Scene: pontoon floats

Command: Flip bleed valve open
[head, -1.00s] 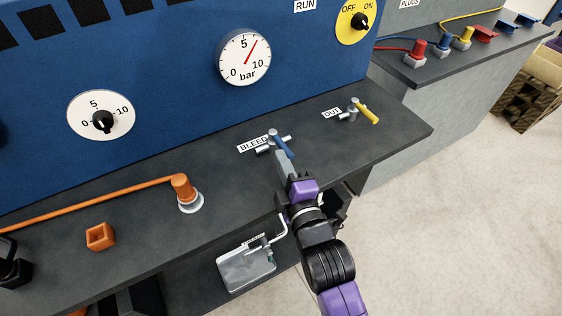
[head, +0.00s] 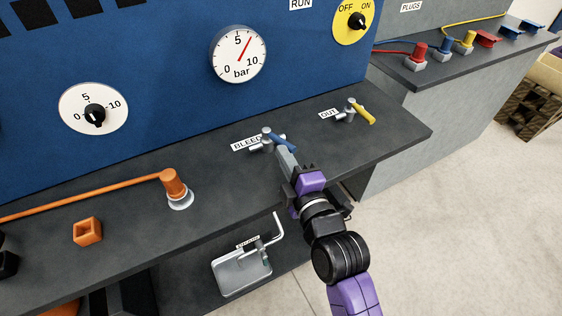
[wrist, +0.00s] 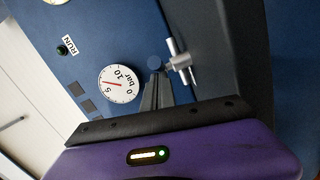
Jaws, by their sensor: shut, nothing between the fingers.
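The bleed valve (head: 267,137) is a grey metal fitting on the dark bench top, beside a white BLEED label (head: 245,144). Its blue lever (head: 286,145) points right and slightly toward the front edge. My gripper (head: 283,157) is shut and empty, with its fingertips right at the lever's near side. They look to be touching it, but the exact contact is hidden. In the wrist view, the shut fingers (wrist: 156,92) lie just below the blue lever end (wrist: 155,62), with the grey valve body (wrist: 179,62) to its right.
The OUT valve (head: 350,108) with a yellow lever stands to the right. A pressure gauge (head: 238,54) on the blue panel reads between 5 and 10 bar. An orange post (head: 174,186) and an orange block (head: 88,231) are at left. A grey drain tray (head: 241,273) sits below.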

